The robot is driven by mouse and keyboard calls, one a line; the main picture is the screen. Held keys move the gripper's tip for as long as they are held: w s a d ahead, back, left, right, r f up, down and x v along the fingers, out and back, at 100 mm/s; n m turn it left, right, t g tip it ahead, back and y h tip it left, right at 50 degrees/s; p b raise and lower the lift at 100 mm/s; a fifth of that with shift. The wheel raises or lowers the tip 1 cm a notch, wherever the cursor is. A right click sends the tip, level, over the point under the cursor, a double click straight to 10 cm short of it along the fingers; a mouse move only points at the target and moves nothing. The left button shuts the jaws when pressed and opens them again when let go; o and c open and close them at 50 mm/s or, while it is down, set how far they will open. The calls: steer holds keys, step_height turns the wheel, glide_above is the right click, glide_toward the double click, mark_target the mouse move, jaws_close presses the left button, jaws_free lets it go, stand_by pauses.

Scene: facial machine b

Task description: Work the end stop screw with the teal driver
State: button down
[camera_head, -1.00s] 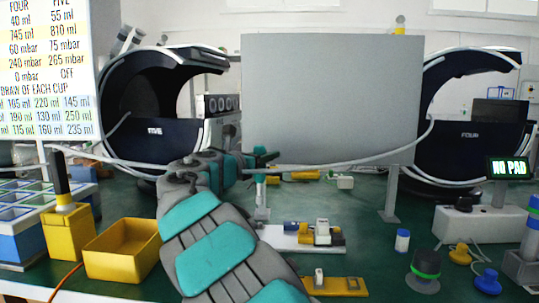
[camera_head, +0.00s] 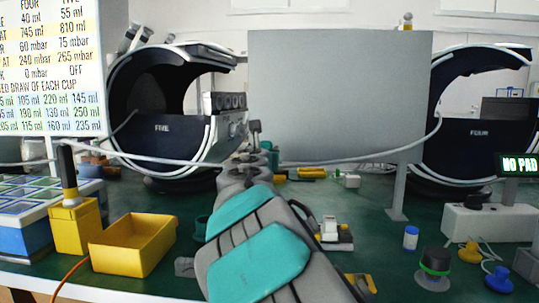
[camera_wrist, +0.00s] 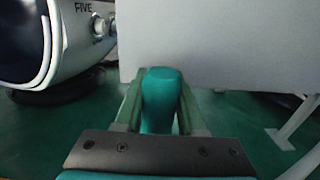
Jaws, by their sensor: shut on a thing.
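The teal driver (camera_wrist: 160,98) stands between the two fingers of my gripper (camera_wrist: 160,90) in the wrist view. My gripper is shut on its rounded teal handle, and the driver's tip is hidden. In the head view my arm covers most of the gripper and driver, in front of machine FIVE (camera_head: 165,145). Machine FIVE also shows at the left of the wrist view (camera_wrist: 70,40), with a small round metal fitting (camera_wrist: 99,26) on its side. I cannot make out the end stop screw in either view.
A grey upright panel (camera_head: 335,95) stands just right of the gripper. Machine FOUR (camera_head: 470,140) is beyond it, with a pale hose (camera_head: 370,156) crossing in front. A yellow bin (camera_head: 132,245) is at left.

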step_height(320, 180, down, 6)
steer(key=a+n+g+y+b, duration=0.2)
steer(key=n+g+y+b, duration=0.2)
steer(key=n+y+b, duration=0.5)
steer(key=y, duration=0.4)
steer(key=shift+r+g, duration=0.15)
steer(key=shift+g, duration=0.25)
steer(key=shift+s, duration=0.1)
stand_by(0.8)
steer(key=shift+a+f+b, duration=0.1)
steer(key=shift+f+b, duration=0.45)
steer(key=shift+b, duration=0.2)
